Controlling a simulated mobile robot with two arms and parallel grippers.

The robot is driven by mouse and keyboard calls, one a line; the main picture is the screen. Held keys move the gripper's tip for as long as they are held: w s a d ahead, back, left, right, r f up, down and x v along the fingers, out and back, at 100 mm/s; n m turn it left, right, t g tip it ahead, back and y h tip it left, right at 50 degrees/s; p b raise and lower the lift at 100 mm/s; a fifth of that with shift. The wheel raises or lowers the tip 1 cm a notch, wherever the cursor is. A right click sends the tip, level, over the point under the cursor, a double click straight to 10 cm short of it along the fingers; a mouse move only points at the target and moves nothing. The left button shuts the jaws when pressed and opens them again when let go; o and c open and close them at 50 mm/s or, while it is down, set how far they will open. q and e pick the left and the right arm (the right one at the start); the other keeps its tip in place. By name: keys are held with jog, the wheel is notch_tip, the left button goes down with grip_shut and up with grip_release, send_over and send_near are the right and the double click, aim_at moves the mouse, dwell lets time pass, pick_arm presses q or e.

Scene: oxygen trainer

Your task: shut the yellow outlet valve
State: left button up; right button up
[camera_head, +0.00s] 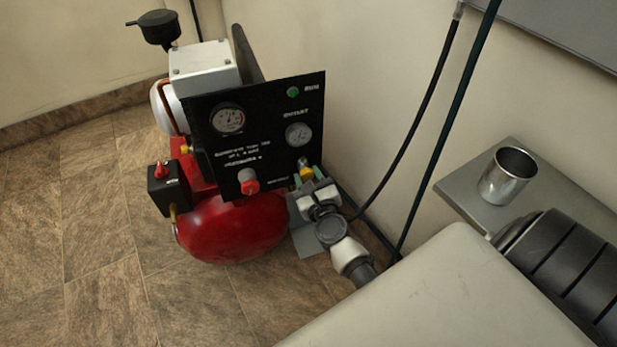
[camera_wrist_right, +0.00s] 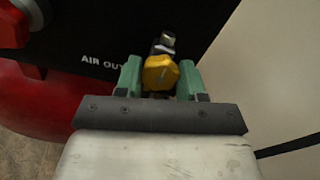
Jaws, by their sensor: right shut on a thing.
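The yellow outlet valve (camera_head: 307,174) sits at the lower right of the black panel (camera_head: 262,140), beside the air outlet lettering. In the right wrist view the yellow valve knob (camera_wrist_right: 160,73) lies between the green fingers of my right gripper (camera_wrist_right: 158,80). In the head view my right gripper (camera_head: 307,181) reaches up to the valve from below, and its wrist partly hides the valve's lower side. The right gripper is shut on the yellow valve knob. A metal fitting (camera_wrist_right: 167,40) shows just behind the knob. My left gripper is not in view.
A red tank (camera_head: 235,232) stands under the panel, with a red regulator knob (camera_head: 249,186) left of the valve. Two gauges are on the panel. Dark hoses (camera_head: 440,70) hang at the right. A metal cup (camera_head: 507,175) stands on a grey shelf (camera_head: 460,190).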

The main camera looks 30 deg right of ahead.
jog(key=o, duration=0.9)
jog(key=shift+o, duration=0.2)
jog(key=b+v, duration=0.1)
jog(key=v, duration=0.9)
jog(key=shift+s, duration=0.4)
